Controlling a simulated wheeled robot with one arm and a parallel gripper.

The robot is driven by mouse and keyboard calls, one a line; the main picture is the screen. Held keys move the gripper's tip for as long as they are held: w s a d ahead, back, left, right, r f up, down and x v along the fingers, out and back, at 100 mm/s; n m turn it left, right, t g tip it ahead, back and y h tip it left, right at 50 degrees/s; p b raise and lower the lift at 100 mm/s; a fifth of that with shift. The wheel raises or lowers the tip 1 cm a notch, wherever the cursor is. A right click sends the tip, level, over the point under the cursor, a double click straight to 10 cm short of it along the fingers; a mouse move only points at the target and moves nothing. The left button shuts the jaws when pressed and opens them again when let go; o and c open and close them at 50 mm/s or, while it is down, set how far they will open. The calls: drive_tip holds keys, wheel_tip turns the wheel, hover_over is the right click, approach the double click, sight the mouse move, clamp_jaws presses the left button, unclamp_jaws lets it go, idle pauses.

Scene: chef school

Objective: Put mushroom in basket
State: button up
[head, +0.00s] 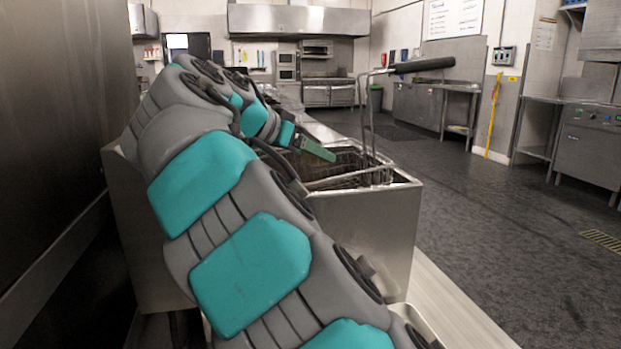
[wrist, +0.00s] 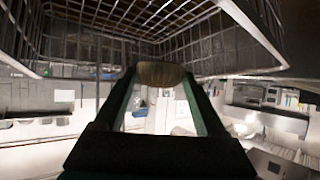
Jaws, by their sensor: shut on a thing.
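My gripper (head: 328,154) reaches over the near left rim of the fryer in the head view, its green fingers pointing down and to the right. In the wrist view my gripper (wrist: 160,78) is shut on a pale brown mushroom (wrist: 160,72), held between the fingertips. The mushroom cannot be made out in the head view. The wire basket (head: 375,163) sits in the fryer, with a dark handle sticking up and to the right. Its wire mesh (wrist: 95,22) fills the top of the wrist view, beyond the mushroom. I cannot tell whether the mushroom is inside the basket walls.
The steel fryer (head: 365,235) holds the basket. The raised basket handle (head: 422,65) stands right of my gripper. A dark steel wall (head: 65,130) is close on the left. Open floor (head: 500,220) lies to the right, with steel counters (head: 440,105) beyond.

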drive_tip(key=shift+f, duration=2.3)
drive_tip(key=shift+f+b, duration=0.35)
drive_tip(key=shift+b, duration=0.1)
drive_tip(key=shift+f+b, duration=0.3)
drive_tip(key=o, duration=1.3)
drive_tip(key=shift+f, duration=0.1)
